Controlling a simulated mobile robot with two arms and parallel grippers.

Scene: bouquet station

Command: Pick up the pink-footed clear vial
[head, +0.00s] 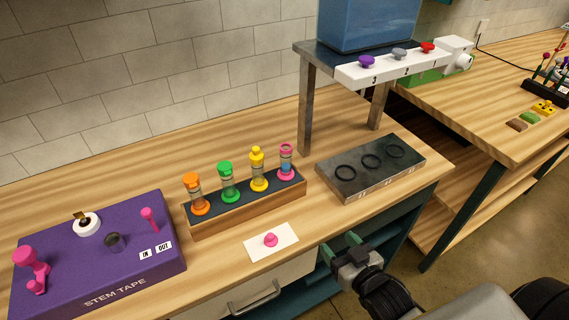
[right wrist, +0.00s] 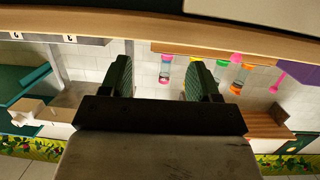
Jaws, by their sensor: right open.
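The pink-footed clear vial (head: 286,161) stands upright at the right end of a wooden rack (head: 245,211) in the head view. It has a pink top and some blue inside. My right gripper (head: 340,246) is open and empty, in front of the counter edge and to the lower right of the vial. In the right wrist view, the picture is upside down. There the vial (right wrist: 165,71) shows well beyond and between the open fingers (right wrist: 161,72), untouched. My left gripper is not in view.
Orange (head: 195,195), green (head: 228,182) and yellow (head: 258,170) vials share the rack. A dark tray with rings (head: 372,182) lies to its right, below a dispenser stand (head: 308,95). A white card (head: 286,250) with a pink knob lies in front. A purple stem-tape box (head: 60,240) stands left.

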